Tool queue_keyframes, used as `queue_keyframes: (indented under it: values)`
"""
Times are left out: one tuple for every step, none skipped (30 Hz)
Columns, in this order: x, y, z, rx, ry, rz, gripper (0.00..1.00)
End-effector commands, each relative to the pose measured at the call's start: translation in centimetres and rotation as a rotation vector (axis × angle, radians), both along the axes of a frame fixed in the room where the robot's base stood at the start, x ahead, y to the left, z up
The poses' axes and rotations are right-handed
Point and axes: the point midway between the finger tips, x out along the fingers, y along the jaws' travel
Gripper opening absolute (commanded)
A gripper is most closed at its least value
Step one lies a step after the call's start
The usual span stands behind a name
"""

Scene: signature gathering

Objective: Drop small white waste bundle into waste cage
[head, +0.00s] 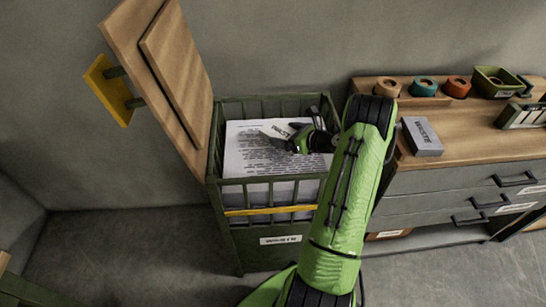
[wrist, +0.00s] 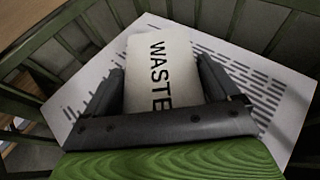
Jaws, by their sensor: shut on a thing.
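The small white waste bundle (wrist: 159,65), marked "WASTE", is between the fingers of my gripper (wrist: 165,85) in the wrist view. In the head view the bundle (head: 279,130) shows at the tip of my gripper (head: 292,140), which is shut on it. The waste cage (head: 232,195) is a green slatted bin with a yellow bar, and its wooden lid (head: 165,70) stands open. My gripper and the bundle are over the cage's opening. Printed white sheets (head: 245,150) lie in the cage below the bundle. I cannot tell the gap between bundle and sheets.
To the right a wooden-topped cabinet (head: 470,133) carries a grey block (head: 422,136), several coloured rolls and a green tray (head: 495,80). The open lid rises at the cage's left side. Floor left of the cage (head: 120,245) is clear.

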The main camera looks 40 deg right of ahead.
Motion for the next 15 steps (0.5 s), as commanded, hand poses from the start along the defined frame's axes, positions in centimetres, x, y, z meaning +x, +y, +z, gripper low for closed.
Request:
queue_keyframes:
  values:
    - [0.0,0.0,0.2,-0.001,-0.002,0.0,0.54]
    - [0.0,0.0,0.2,-0.001,-0.002,0.0,0.54]
    - [0.0,0.0,0.3,-0.001,-0.002,0.0,0.94]
    - [0.0,0.0,0.3,-0.001,-0.002,0.0,0.98]
    - [0.0,0.0,0.3,-0.001,-0.002,0.0,1.0]
    - [0.0,0.0,0.2,-0.001,-0.002,0.0,1.0]
    - [0.0,0.0,0.2,-0.001,-0.002,0.0,1.0]
    - [0.0,0.0,0.2,-0.001,-0.001,0.0,1.0]
    - [0.0,0.0,0.2,-0.001,-0.001,0.0,1.0]
    - [0.0,0.0,0.2,-0.001,0.0,0.0,1.0]
    - [-0.1,0.0,0.2,0.0,0.0,0.0,1.0]
    - [-0.2,-0.1,0.3,0.0,0.0,-0.001,1.0]
    - [-0.5,-0.1,0.5,-0.001,0.0,-0.002,1.0]
    - [-0.9,-0.2,0.6,0.0,0.0,-0.002,1.0]
    - [-1.5,-0.4,1.0,0.002,0.0,-0.005,1.0]
